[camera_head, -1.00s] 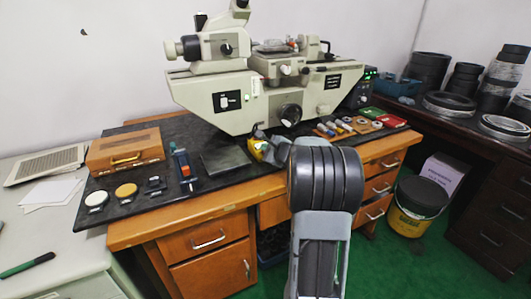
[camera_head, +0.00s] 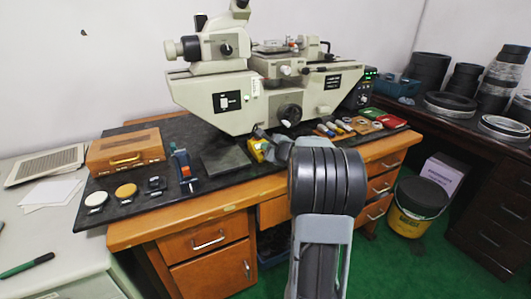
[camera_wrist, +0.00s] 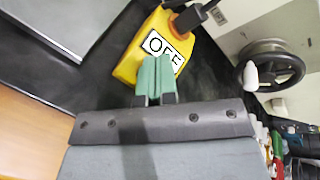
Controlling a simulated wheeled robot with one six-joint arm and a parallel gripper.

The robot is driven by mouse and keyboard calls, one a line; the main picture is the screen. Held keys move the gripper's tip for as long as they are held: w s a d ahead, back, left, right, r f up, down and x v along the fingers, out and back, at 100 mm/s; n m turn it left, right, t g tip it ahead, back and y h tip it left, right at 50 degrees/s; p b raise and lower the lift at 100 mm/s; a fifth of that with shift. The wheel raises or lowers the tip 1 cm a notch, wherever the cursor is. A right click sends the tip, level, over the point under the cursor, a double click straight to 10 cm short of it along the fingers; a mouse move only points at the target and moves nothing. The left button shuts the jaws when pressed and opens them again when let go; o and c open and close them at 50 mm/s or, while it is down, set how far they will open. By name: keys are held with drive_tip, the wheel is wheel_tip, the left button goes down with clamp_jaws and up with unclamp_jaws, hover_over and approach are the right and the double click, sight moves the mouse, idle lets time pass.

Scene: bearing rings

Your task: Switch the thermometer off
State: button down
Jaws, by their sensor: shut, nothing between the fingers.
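A yellow switch box (camera_wrist: 140,62) with a white plate reading "OFF" (camera_wrist: 163,47) lies on the dark worktop in the wrist view. A dark lever (camera_wrist: 190,18) stands at its far end. The box also shows as a small yellow patch in the head view (camera_head: 256,149), partly hidden by my arm. My gripper (camera_wrist: 155,62) has its green fingertips together and empty, overlapping the lower part of the plate; I cannot tell whether they touch it. A dark unit with green lit digits (camera_head: 370,74) stands right of the measuring machine; I cannot tell whether it is the thermometer.
The large pale measuring machine (camera_head: 236,118) stands behind the box, with its dark handwheel (camera_wrist: 283,66) close on the right. A flat dark plate (camera_head: 224,160) lies left of the box. A wooden box (camera_head: 124,150) sits far left.

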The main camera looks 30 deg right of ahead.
wheel_tip(320, 180, up, 5)
drive_tip(key=s+p, duration=0.2)
drive_tip(key=shift+s+a+r+p, duration=0.15)
drive_tip(key=shift+s+r+p, duration=0.05)
drive_tip(key=shift+s+p, duration=0.15)
idle(0.5)
drive_tip(key=s+a+f+n+g, duration=0.1)
drive_tip(key=s+a+f+n+g+y, duration=0.1)
drive_tip(key=f+n, duration=0.1)
drive_tip(key=s+a+f+n+y, duration=0.1)
drive_tip(key=shift+a+f+n+g, duration=0.3)
drive_tip(key=shift+a+f+g, duration=0.1)
drive_tip(key=s+a+n+g+y+p, duration=0.1)
drive_tip(key=s+a+n+g+p, duration=0.4)
drive_tip(key=s+a+n, duration=0.6)
drive_tip(key=s+a+r+n+g+h+p, duration=0.3)
drive_tip(key=s+a+r+n+p, duration=0.5)
drive_tip(key=s+a+r+n, duration=0.1)
drive_tip(key=a+r+n, duration=0.1)
drive_tip(key=a, duration=0.1)
drive_tip(key=shift+s+a+r, duration=0.25)
drive_tip(key=shift+a+r, duration=0.05)
idle(0.3)
